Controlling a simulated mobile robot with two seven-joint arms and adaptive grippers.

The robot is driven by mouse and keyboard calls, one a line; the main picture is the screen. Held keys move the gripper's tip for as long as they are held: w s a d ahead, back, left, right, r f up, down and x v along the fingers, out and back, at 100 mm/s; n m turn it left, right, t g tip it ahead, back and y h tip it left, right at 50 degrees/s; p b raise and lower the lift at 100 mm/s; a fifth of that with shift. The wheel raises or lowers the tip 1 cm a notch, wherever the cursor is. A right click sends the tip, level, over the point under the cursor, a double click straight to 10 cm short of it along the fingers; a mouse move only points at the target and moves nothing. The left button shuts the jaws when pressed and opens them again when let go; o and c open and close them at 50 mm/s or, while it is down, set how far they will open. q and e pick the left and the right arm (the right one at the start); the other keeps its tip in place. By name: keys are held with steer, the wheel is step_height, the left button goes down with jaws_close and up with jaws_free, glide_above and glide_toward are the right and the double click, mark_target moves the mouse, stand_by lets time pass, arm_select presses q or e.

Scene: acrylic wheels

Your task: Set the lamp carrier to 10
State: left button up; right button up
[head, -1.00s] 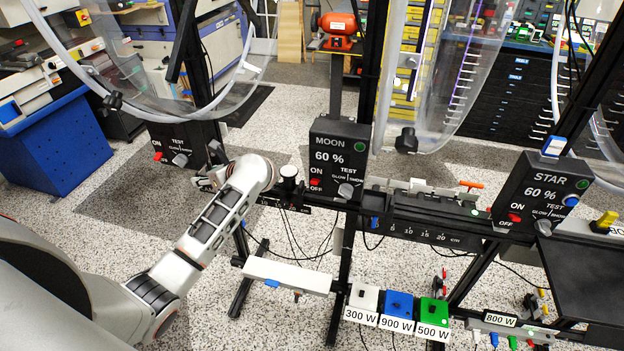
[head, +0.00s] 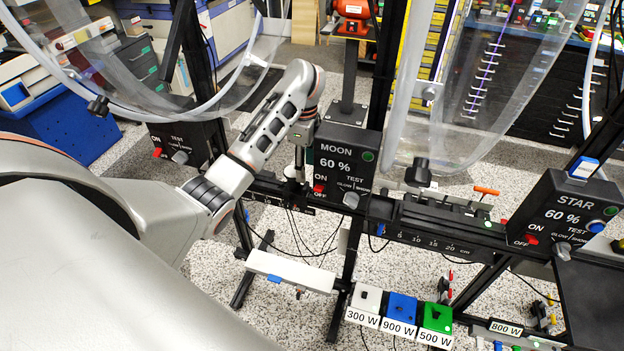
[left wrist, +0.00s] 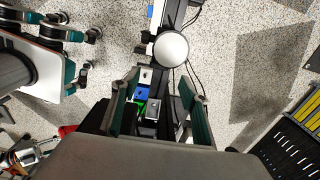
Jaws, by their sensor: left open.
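A dark rail with a cm scale (head: 425,242) runs across the middle of the head view, to the right of the MOON box (head: 340,170). A slider with an orange handle (head: 486,191) sits on it. A post with a round white top (head: 293,172) stands on the rail's left stretch, left of the MOON box. I cannot tell for sure which is the lamp carrier. My left gripper (head: 303,150) hangs beside the post, partly hidden by my arm. In the left wrist view its fingers (left wrist: 157,98) are open and empty, with the round top (left wrist: 171,49) beyond them.
The STAR box (head: 575,215) stands at the right. White, blue and green switches (head: 400,308) sit low in front, with a white bar (head: 290,270) to their left. Clear curved wheels (head: 445,130) hang over the rail. Black uprights and loose cables limit room.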

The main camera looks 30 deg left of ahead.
mark_target(306, 185)
arm_select(q)
step_height(306, 185, down, 6)
steer(key=shift+s+f, duration=0.1)
steer(key=shift+s, duration=0.05)
steer(key=shift+f, duration=0.55)
arm_select(e)
steer(key=shift+s+a+f, duration=0.1)
steer(key=shift+s+f, duration=0.15)
steer(key=shift+s, duration=0.25)
